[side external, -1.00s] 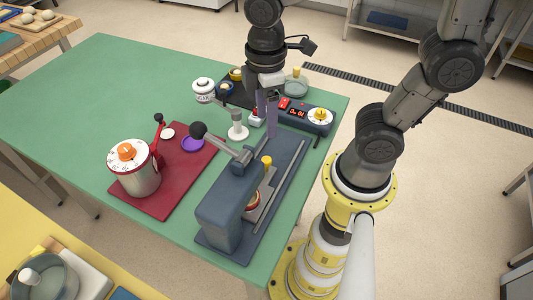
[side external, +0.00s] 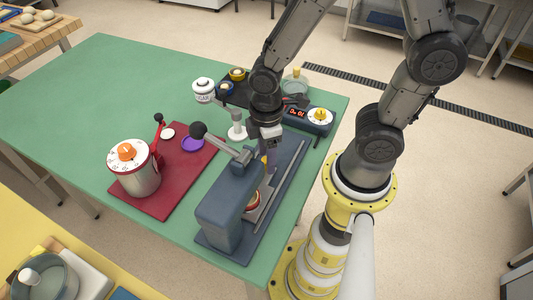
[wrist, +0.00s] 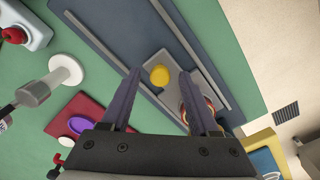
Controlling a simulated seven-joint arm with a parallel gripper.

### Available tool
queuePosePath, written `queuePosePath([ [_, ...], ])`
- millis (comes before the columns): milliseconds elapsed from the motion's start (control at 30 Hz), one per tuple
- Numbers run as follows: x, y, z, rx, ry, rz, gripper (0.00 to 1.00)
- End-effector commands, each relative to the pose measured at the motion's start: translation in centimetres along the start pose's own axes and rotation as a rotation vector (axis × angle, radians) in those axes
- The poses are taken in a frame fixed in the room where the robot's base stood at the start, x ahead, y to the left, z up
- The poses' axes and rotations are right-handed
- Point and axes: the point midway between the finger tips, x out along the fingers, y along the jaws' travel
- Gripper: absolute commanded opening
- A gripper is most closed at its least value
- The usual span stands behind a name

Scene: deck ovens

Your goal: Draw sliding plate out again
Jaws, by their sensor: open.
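The sliding plate (wrist: 181,69) is a grey plate with a yellow knob (wrist: 159,76). It lies between two rails on the slate-blue press base (wrist: 120,33). In the side view the plate (side external: 263,203) reaches under the head of the slate-blue press (side external: 228,205). A round red and white item (side external: 252,202) sits on the plate, partly hidden by the press. My gripper (wrist: 160,77) is open and empty above the plate, its fingers on either side of the knob in the wrist view. In the side view the gripper (side external: 267,151) partly hides the knob; I cannot tell the remaining height.
The press lever with a dark ball (side external: 199,130) sticks out left of the gripper. A white-based stand (side external: 237,132) is close by. A control box (side external: 309,121) stands behind, and a red board (side external: 180,193) with a dial-topped canister (side external: 138,170) lies left. Green table is clear farther left.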

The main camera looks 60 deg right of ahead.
Motion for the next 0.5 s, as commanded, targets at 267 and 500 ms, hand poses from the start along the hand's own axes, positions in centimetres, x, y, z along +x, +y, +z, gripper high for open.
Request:
queuePosePath([
  [267,-0.03,-0.01,0.01,0.000,-0.001,0.000,0.31],
  [500,-0.04,0.00,0.01,0.000,-0.001,0.000,0.00],
])
